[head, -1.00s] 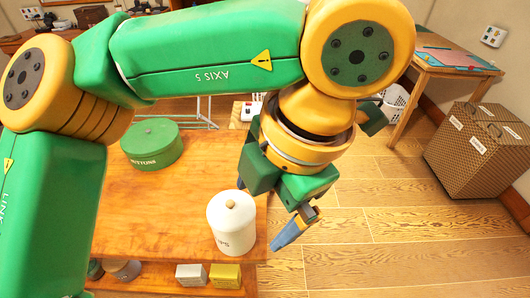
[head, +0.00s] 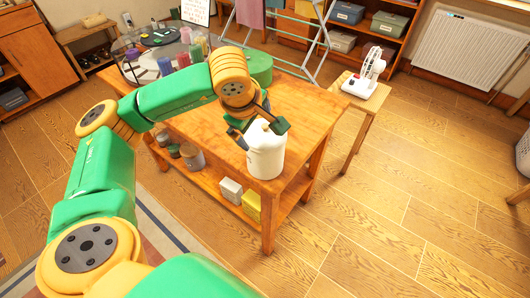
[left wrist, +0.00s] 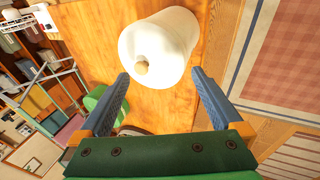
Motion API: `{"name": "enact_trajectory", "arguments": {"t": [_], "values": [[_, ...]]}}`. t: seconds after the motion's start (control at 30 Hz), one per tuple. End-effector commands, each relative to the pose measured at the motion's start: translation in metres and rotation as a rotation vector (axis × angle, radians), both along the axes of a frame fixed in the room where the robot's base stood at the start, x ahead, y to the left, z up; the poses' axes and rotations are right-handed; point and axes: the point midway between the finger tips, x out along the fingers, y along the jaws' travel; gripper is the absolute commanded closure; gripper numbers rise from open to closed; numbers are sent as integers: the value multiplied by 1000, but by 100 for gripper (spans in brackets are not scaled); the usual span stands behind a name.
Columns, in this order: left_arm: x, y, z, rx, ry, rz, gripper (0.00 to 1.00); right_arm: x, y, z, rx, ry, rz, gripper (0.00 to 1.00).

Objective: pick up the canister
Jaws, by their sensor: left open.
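The white canister (head: 265,154) with a round wooden knob stands upright near the front corner of the wooden table (head: 210,139). In the left wrist view the canister (left wrist: 168,45) lies ahead of the fingertips, its lid and knob facing the camera. My left gripper (left wrist: 159,78) is open, with one blue finger on each side of the knob's line and nothing between them. In the head view my left gripper (head: 242,136) is just left of the canister at lid height, partly hidden behind it. I cannot tell whether a finger touches it. My right gripper is not in view.
A green round box (head: 258,68) and a round tray with several coloured jars (head: 165,66) stand farther back on the table. The lower shelf holds small boxes (head: 231,190) and tins (head: 192,157).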

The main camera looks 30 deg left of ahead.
Motion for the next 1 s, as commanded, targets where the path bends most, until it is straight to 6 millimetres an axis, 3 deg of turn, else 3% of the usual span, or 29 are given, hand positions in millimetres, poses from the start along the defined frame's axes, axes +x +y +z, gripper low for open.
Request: {"name": "enact_trajectory", "arguments": {"t": [0.13,0.37,0.7,0.73,1.0], "values": [[8,2,-18,0,3,1,0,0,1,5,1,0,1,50],[10,2,-20,-3,0,1,3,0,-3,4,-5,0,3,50],[9,2,-20,-3,1,1,94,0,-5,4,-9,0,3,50],[9,2,-20,-3,1,1,100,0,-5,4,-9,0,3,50],[10,2,-19,-3,0,2,100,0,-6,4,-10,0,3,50]]}}
